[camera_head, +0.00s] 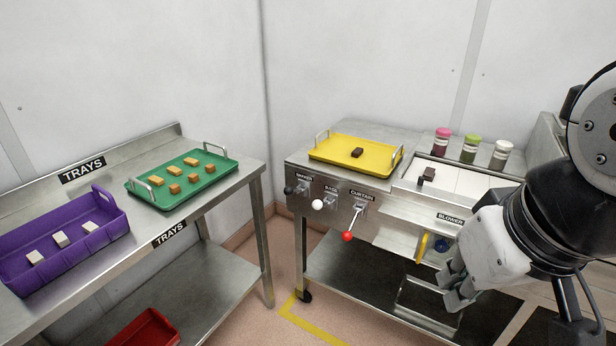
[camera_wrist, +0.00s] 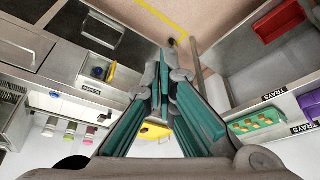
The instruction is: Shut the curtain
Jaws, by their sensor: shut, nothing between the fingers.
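The plate marked CURTAIN (camera_head: 361,194) is on the front of the steel machine. Its lever (camera_head: 352,222) slants down and left and ends in a red ball (camera_head: 347,236). My gripper (camera_head: 457,298) is to the right of and lower than this lever in the head view, well apart from it, in front of the machine near the BLOWER label (camera_head: 451,217). In the wrist view my gripper (camera_wrist: 163,58) shows its teal fingers together with nothing between them. The curtain lever is not distinguishable in the wrist view, where the fingers cover part of the machine.
Levers with a white ball (camera_head: 317,204) and a black ball (camera_head: 288,190) sit left of the curtain lever. A yellow handle (camera_head: 422,247) and blue knob (camera_head: 441,245) are near my gripper. A yellow tray (camera_head: 325,153) lies on top. The trays table (camera_head: 230,195) stands left, across a floor gap.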

